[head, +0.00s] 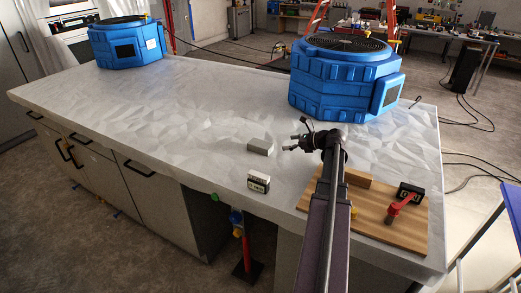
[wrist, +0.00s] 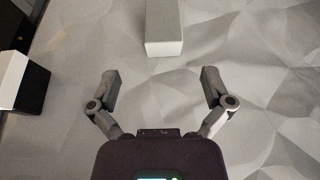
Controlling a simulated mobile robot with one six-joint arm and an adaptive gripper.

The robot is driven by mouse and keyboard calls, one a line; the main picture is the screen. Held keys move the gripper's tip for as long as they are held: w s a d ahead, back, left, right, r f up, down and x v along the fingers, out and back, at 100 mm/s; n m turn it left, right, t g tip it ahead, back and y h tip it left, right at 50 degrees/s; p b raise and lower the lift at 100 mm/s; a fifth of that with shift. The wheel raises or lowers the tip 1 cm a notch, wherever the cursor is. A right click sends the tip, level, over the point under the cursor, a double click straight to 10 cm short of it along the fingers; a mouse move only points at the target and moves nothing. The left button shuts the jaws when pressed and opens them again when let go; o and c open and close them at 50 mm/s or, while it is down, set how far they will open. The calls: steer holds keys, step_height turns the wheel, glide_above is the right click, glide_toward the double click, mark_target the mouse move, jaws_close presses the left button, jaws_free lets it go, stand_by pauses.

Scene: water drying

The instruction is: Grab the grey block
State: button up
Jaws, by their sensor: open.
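The grey block (head: 260,147) lies on the light, crumpled-looking worktop (head: 180,120) near its front edge. My gripper (head: 296,142) is just to the right of the block in the head view, open and empty. In the wrist view the block (wrist: 164,28) is at the top centre, cut off by the frame edge. It lies ahead of the two spread fingers of my gripper (wrist: 160,85), apart from them and roughly in line with the gap between them.
A small black-and-white box (head: 258,183) stands near the front edge; it shows at left in the wrist view (wrist: 20,82). A wooden board (head: 375,215) with a red-handled device (head: 400,207) lies at right. Blue blowers stand behind (head: 340,80) and far left (head: 127,42).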

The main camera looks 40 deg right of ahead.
steer(key=shift+w, duration=0.1)
steer(key=b, duration=0.3)
glide_toward(261, 143)
steer(key=shift+a+x, duration=0.1)
steer(key=shift+x, duration=1.2)
steer(key=shift+a+x, duration=0.15)
steer(key=shift+x, duration=1.1)
steer(key=shift+f, duration=0.15)
steer(key=shift+b+x, duration=1.15)
steer(key=shift+x, duration=1.3)
steer(key=shift+d+f, duration=0.1)
steer(key=c, duration=1)
steer(key=shift+r, duration=0.2)
steer(key=shift+c, duration=0.2)
